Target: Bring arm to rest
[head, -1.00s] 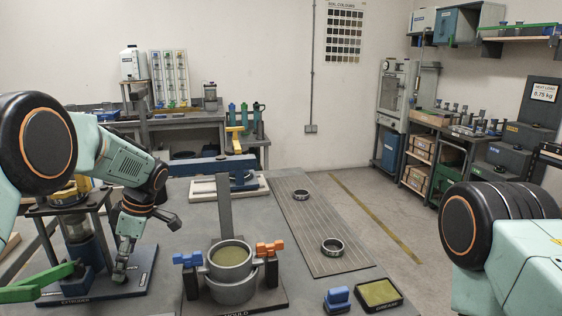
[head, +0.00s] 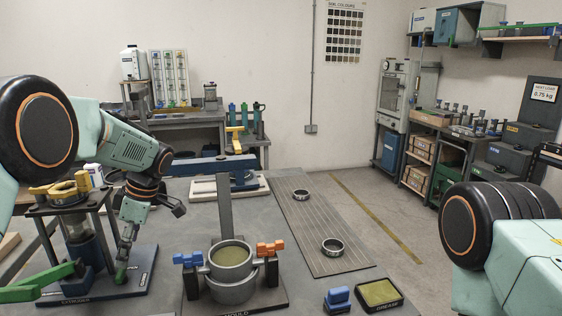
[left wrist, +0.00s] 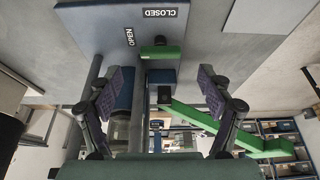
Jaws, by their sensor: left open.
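My left gripper (head: 123,258) hangs point-down at the right side of the extruder's base board (head: 105,290), close to a small green knob (head: 121,274). In the left wrist view my left gripper (left wrist: 158,80) is open, its two dark pads wide apart with nothing held. The green knob (left wrist: 160,52) shows beyond the pads, near the labels OPEN and CLOSED. The extruder's long green lever (head: 38,284) reaches out to the left; a green bar also shows in the left wrist view (left wrist: 225,130). My right arm shows at the right edge, but its gripper is out of view.
The mould (head: 232,285) with blue and orange clamps stands right of the extruder. A blue block (head: 338,298) and a dark tray (head: 380,307) are at the front. The table between extruder and mould is narrow but clear.

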